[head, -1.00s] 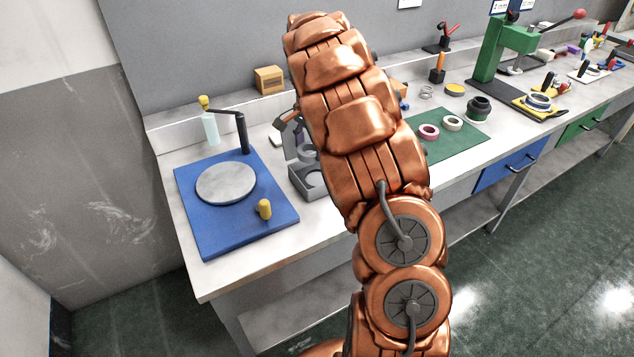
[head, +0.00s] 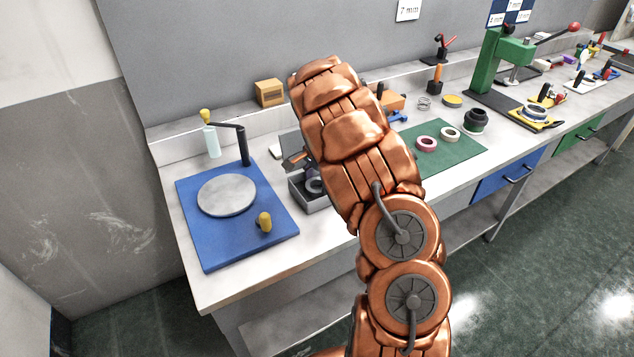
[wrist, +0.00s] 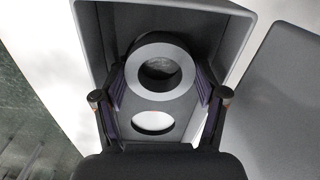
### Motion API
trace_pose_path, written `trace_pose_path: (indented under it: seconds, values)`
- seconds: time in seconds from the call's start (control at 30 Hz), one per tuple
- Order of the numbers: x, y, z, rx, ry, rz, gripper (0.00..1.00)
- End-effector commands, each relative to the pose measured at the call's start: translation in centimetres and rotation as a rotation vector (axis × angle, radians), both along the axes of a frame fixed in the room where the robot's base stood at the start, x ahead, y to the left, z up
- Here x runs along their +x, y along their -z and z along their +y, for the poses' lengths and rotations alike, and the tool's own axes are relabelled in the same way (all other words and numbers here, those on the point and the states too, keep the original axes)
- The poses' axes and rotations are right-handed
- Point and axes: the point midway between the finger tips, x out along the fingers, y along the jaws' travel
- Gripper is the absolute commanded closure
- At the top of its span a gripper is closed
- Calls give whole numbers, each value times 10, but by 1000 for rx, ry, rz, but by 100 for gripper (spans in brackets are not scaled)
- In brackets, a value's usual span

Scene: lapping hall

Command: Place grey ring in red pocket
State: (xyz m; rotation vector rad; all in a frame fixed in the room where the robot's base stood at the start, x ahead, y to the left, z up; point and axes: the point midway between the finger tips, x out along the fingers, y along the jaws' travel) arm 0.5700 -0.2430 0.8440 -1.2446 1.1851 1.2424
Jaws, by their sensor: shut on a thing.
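The grey ring (wrist: 133,68) sits between the purple-padded fingers of my gripper (wrist: 160,86) in the wrist view, which are shut on it. It is over or within an open grey box (wrist: 90,45), and a dark round shape shows behind it. A bright white oval lies just below the ring in the picture. In the head view the ring (head: 314,185) shows at the box (head: 318,205), and my arm hides much of the gripper. Whether the ring touches the box floor is unclear. I cannot make out a red pocket in either view.
Right of my arm, a green mat (head: 455,158) holds a pink ring (head: 427,144) and a cream ring (head: 450,134). A green press (head: 490,65) stands further right.

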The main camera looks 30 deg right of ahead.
Motion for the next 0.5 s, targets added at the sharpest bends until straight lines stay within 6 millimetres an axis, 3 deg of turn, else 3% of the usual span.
trace_pose_path:
  seconds: [0.4, 0.43, 0.5]
  values:
    - [-1, 9, 0, 2, 0, 2, 75]
    - [-1, 9, 0, 1, 0, 2, 27]
    - [-1, 8, 0, 1, 0, 2, 20]
